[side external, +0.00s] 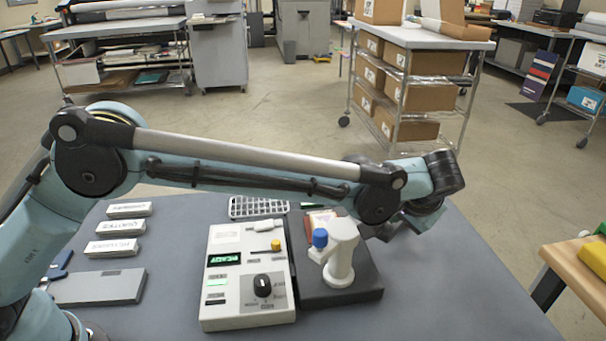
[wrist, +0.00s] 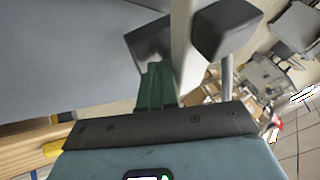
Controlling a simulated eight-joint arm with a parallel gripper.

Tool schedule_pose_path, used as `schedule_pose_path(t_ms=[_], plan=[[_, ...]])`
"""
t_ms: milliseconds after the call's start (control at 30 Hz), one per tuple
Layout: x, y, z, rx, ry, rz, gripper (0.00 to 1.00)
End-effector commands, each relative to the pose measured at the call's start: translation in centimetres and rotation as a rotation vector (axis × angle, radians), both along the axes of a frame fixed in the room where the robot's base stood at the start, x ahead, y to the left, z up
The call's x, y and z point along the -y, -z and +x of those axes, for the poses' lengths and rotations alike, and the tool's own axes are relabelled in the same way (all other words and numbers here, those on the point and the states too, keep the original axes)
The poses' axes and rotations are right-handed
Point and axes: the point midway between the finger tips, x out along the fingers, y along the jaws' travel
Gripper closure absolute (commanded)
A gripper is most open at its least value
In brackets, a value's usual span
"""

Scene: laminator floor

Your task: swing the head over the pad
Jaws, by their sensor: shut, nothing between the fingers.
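A white post with a swinging head (side external: 341,250) stands on a dark base (side external: 350,293) in the side external view. A blue knob (side external: 320,238) sits on the head's left end, toward the control box. A pinkish patch (side external: 322,218) shows partly behind the head; I cannot tell whether it is the pad. My gripper (side external: 386,229) is low behind and right of the post, partly hidden by my arm. In the wrist view its green fingers (wrist: 157,88) are together and empty. I cannot tell whether the gripper touches the head.
A white control box (side external: 247,270) with a black dial and a display reading READY stands left of the base. Several white labelled blocks (side external: 120,228) and a grey flat case (side external: 100,287) lie farther left. A white rack (side external: 258,207) lies behind. The table's right side is clear.

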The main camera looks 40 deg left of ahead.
Motion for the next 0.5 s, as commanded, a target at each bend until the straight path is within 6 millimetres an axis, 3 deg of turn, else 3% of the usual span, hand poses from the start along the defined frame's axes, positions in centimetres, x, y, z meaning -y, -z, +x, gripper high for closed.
schedule_pose_path(t_ms=[500], plan=[[-3.9, 0.0, 1.1, 0.000, -0.349, 0.002, 1.00]])
